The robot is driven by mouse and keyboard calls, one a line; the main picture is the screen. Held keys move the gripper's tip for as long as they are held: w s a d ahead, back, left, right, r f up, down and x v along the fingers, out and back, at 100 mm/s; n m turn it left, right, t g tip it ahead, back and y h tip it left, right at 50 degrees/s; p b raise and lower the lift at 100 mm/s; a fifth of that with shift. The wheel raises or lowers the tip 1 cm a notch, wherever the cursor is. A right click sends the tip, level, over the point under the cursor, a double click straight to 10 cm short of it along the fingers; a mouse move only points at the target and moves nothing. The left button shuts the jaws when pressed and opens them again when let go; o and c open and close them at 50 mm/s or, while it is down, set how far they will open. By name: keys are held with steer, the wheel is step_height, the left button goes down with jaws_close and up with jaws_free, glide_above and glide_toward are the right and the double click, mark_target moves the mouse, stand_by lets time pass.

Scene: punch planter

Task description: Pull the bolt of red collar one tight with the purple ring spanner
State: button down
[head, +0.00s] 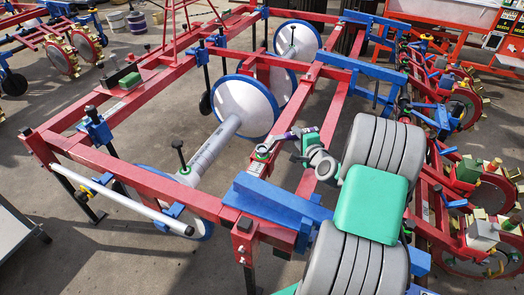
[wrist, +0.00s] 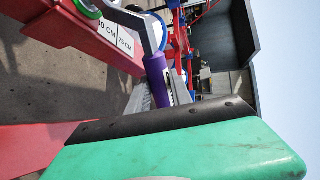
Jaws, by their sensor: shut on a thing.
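The purple ring spanner (head: 285,136) is above a red beam near the middle of the head view. My gripper (head: 299,133) is shut on its purple handle (wrist: 157,80), which stands between the fingers in the wrist view. The spanner's grey shank (wrist: 128,18) runs up and left to the top edge there. Its ring end (head: 263,151) is at a small green-ringed fitting on the red beam. The picture is too small to tell whether the ring sits around a bolt. I cannot tell for certain which collar is red collar one.
The red beam (wrist: 85,35) beside the spanner carries a white label reading 75 CM. A blue beam (head: 275,205) lies in front, and large white discs (head: 245,104) with blue rims stand behind left. Planter wheel units (head: 485,180) crowd the right. Concrete floor shows between the beams.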

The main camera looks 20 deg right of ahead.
steer(key=shift+r+p, duration=3.2)
steer(key=shift+r, duration=1.05)
steer(key=shift+f, duration=0.1)
